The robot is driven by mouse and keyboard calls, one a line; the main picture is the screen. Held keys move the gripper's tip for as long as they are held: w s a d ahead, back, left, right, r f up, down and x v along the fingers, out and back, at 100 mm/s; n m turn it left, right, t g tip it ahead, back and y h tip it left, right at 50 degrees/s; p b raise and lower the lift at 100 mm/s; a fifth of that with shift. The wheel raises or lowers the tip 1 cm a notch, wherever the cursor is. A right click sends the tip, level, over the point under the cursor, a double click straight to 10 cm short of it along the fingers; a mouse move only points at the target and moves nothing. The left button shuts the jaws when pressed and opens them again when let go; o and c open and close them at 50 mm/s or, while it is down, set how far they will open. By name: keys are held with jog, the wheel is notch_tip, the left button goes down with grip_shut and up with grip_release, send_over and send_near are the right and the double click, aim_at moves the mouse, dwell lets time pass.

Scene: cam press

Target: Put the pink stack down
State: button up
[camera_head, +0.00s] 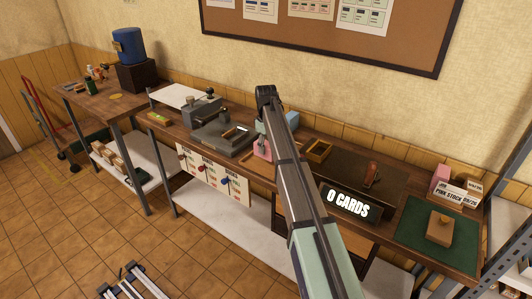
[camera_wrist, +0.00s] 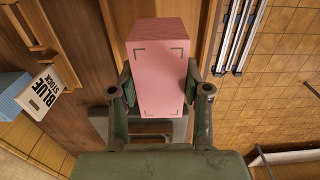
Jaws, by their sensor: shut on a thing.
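The pink stack (camera_wrist: 160,75) is a pink block with dark corner marks, filling the middle of the wrist view. My gripper (camera_wrist: 164,88) is shut on it, one finger on each side. In the head view the pink stack (camera_head: 262,151) shows just left of my arm, low over the middle of the workbench, under my gripper (camera_head: 261,132). My arm hides part of that area. I cannot tell whether the stack's underside touches the bench.
Blue stock (camera_wrist: 14,92) with its label stands left in the wrist view. The bench also carries a grey press (camera_head: 222,136), a wooden tray (camera_head: 319,151), a "0 CARDS" sign (camera_head: 348,204), a green mat (camera_head: 460,250) with a wooden block, and a pink stock box (camera_head: 458,193).

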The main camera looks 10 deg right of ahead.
aim_at(266, 144)
jog(key=shift+f+p, duration=0.35)
jog(key=shift+f, duration=1.55)
jog(key=shift+f, duration=0.15)
jog(key=o, duration=1.3)
notch_tip(266, 144, up, 12)
jog(key=shift+r+b, duration=0.15)
jog(key=shift+b, duration=1.1)
